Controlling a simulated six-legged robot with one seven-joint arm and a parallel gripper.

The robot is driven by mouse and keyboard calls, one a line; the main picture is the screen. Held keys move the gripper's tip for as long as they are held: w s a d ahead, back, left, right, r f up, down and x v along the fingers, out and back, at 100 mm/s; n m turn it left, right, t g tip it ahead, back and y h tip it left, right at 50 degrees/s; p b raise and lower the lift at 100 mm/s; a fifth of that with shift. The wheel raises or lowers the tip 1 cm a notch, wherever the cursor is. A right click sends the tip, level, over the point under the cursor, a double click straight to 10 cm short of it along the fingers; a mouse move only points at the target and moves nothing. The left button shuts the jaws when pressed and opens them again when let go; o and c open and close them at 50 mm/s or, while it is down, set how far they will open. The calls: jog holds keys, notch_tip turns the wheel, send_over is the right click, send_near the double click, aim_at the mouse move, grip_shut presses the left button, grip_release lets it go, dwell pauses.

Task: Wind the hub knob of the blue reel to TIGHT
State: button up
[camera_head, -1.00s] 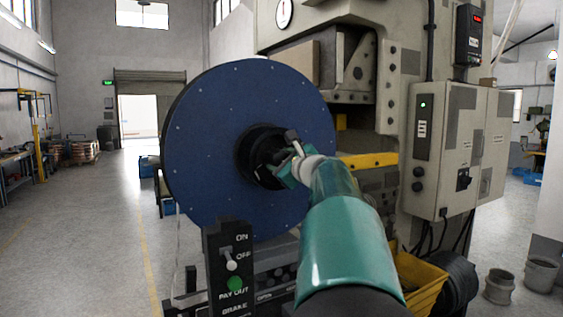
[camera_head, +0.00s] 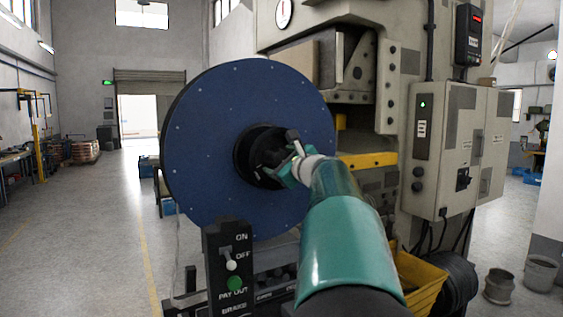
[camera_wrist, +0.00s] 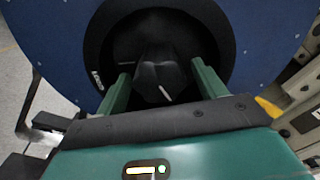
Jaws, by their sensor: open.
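The blue reel (camera_head: 215,150) is a large upright disc in the middle of the head view. It also fills the top of the wrist view (camera_wrist: 60,45). Its black hub is a recessed ring, and the dark hub knob (camera_wrist: 158,72) sits inside it. A short pale line marks the knob's face. My gripper (camera_head: 284,160) is at the hub in the head view. In the wrist view my gripper (camera_wrist: 160,88) is open, with one green finger on each side of the knob. I cannot tell whether the fingers touch it.
A black control post (camera_head: 230,268) with an ON/OFF lever and a green PAY OUT button stands in front of the reel. A grey press (camera_head: 400,150) stands behind and right. A yellow bin (camera_head: 420,285) is low at right. Open floor lies left.

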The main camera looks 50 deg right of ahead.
jog(key=v, duration=1.3)
jog(key=shift+s, duration=0.35)
